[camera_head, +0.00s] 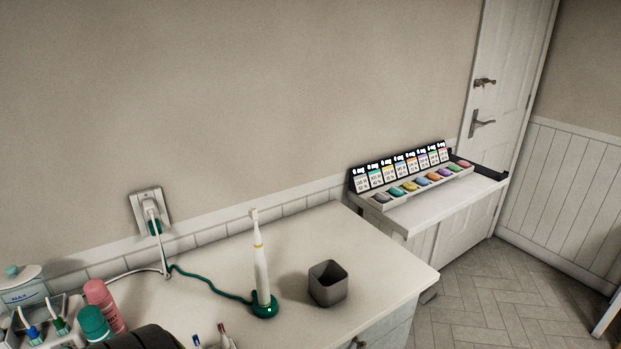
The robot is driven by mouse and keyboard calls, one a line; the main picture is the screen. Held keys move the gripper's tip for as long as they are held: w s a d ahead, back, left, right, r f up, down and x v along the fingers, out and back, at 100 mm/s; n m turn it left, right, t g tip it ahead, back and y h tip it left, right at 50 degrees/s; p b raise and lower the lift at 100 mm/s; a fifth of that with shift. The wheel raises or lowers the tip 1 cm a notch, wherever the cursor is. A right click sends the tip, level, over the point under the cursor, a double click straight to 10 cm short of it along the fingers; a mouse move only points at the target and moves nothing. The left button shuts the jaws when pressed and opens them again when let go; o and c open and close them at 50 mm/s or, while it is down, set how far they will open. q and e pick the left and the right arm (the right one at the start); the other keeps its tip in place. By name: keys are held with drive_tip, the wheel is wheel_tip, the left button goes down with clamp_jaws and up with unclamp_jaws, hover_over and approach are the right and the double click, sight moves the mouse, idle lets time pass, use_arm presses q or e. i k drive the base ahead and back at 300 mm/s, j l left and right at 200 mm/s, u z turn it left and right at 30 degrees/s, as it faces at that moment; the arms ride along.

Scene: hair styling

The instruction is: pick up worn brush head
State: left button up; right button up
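A white electric toothbrush (261,274) stands upright on a round green charging base (264,308) on the counter. A brush head (253,216) is on its top, above a yellow ring. The view is too small to tell how worn its bristles are.
A dark grey square cup (328,284) stands right of the toothbrush. Pink (103,302) and teal (93,323) bottles and a lidded jar (24,288) crowd the left. A green-and-white cord (209,285) crosses the counter to a wall outlet (150,211). A colored tray (424,183) sits on a shelf.

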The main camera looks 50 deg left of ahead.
sight(254, 215)
drive_tip(key=i+u, duration=0.25)
drive_tip(key=u, duration=0.2)
drive_tip(key=i+l+u, duration=0.2)
drive_tip(key=u, duration=0.25)
drive_tip(key=i+l+u, duration=0.2)
drive_tip(key=u, duration=0.2)
drive_tip(key=i+l+u, duration=0.15)
drive_tip(key=l+u, duration=0.15)
drive_tip(key=u, duration=0.15)
